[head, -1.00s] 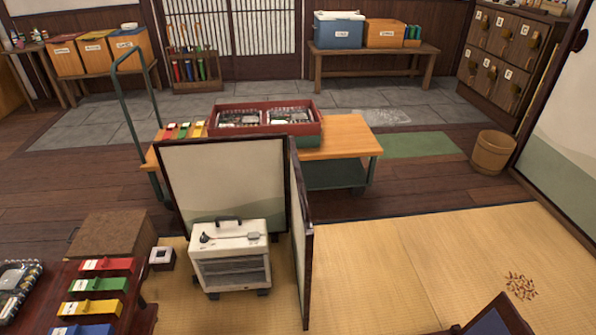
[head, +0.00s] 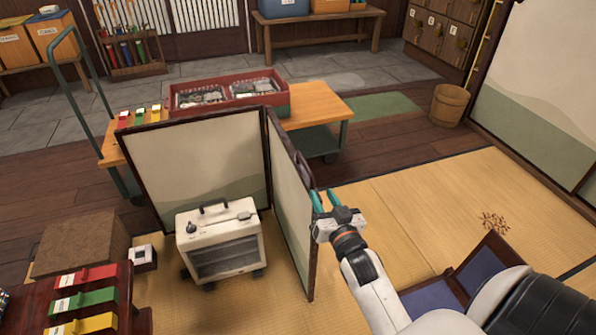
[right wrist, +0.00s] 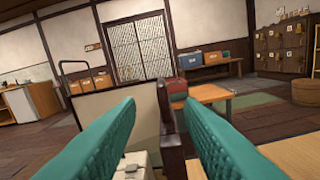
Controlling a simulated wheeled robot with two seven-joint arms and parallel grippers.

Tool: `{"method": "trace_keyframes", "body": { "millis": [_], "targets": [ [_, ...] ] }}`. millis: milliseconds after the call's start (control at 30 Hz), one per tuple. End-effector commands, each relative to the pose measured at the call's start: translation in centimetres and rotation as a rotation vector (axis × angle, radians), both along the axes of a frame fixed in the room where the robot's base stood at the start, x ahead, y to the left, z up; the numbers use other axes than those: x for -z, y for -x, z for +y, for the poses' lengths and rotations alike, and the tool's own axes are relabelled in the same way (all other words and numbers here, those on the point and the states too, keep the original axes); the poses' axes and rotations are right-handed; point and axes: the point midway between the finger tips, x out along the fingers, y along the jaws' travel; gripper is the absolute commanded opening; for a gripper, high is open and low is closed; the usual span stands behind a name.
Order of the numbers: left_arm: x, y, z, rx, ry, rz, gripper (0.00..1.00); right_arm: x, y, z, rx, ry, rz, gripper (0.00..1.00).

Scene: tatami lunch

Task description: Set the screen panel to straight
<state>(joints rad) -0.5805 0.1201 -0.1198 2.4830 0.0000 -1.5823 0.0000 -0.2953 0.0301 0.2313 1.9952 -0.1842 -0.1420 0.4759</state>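The folding screen stands on the tatami with a wide cream-and-green back panel (head: 200,160). Its narrower-looking side panel (head: 291,205) is folded toward me at a sharp angle, dark-framed. My right gripper (head: 325,200) has teal fingers and is at the right of the side panel, near its upper edge. In the right wrist view the fingers (right wrist: 160,108) are spread apart, with the dark panel frame (right wrist: 172,140) showing between them. I cannot tell whether they touch it. My left gripper is not in view.
A white heater-like box (head: 218,245) stands in the angle of the screen. A wooden cart (head: 320,105) with a red crate (head: 228,82) is behind it. The tatami (head: 410,215) to the right is mostly clear.

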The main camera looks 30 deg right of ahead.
Motion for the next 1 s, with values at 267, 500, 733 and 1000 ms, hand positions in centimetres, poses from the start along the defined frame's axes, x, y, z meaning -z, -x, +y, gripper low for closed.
{"method": "trace_keyframes", "body": {
  "millis": [267, 500, 733, 1000],
  "targets": [
    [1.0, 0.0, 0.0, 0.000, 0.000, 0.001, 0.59, 0.1, -4.8, -1.1, 0.000, 0.003, 0.001, 0.34],
    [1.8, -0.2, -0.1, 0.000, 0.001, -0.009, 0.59, 0.2, -9.0, -2.2, -0.001, 0.002, 0.004, 0.34],
    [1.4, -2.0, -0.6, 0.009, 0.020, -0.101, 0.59, 0.1, -11.0, -2.6, -0.001, 0.001, 0.005, 0.34],
    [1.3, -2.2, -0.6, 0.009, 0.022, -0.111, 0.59, 0.1, -11.1, -2.7, -0.001, 0.001, 0.006, 0.34]
  ]
}}
